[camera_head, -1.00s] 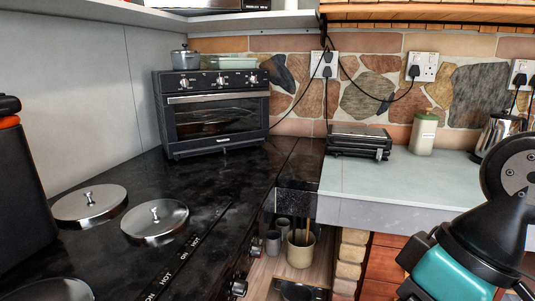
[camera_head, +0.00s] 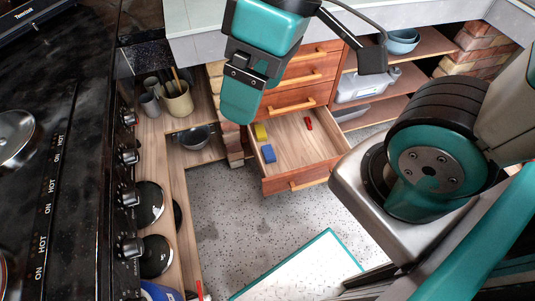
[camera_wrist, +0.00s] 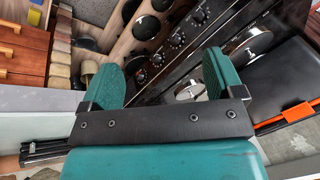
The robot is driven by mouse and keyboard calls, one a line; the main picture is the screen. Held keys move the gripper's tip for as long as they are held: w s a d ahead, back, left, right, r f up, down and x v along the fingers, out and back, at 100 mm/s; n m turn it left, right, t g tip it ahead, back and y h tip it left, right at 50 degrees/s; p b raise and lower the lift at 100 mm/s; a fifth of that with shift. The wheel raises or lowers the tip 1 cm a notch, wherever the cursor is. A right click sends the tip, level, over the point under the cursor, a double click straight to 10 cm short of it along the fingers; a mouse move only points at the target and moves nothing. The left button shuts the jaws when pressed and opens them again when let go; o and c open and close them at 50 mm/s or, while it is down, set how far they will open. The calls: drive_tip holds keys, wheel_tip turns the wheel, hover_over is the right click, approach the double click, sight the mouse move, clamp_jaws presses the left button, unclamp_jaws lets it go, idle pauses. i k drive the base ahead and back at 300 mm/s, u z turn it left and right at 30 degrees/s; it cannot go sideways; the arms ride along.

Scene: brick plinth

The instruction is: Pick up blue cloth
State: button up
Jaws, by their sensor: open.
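A small folded blue piece (camera_head: 268,153), which looks like the blue cloth, lies in an open wooden drawer (camera_head: 300,140), near its left side. A yellow piece (camera_head: 260,131) lies just behind it, and a small red item (camera_head: 308,123) is farther right in the drawer. My gripper (camera_head: 240,112) is above and to the left of the drawer in the head view, apart from the blue piece. In the wrist view its two teal fingers (camera_wrist: 163,78) are spread wide with nothing between them. The blue piece does not show in the wrist view.
The black stove (camera_head: 60,150) with its knobs lines the left. A wooden shelf beside it holds utensil pots (camera_head: 177,100) and a dark pan (camera_head: 195,138). Shelves with a blue bowl (camera_head: 402,41) stand right of the drawers.

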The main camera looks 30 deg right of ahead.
sight(269, 156)
drive_tip(key=z, duration=0.55)
drive_tip(key=i, duration=0.7)
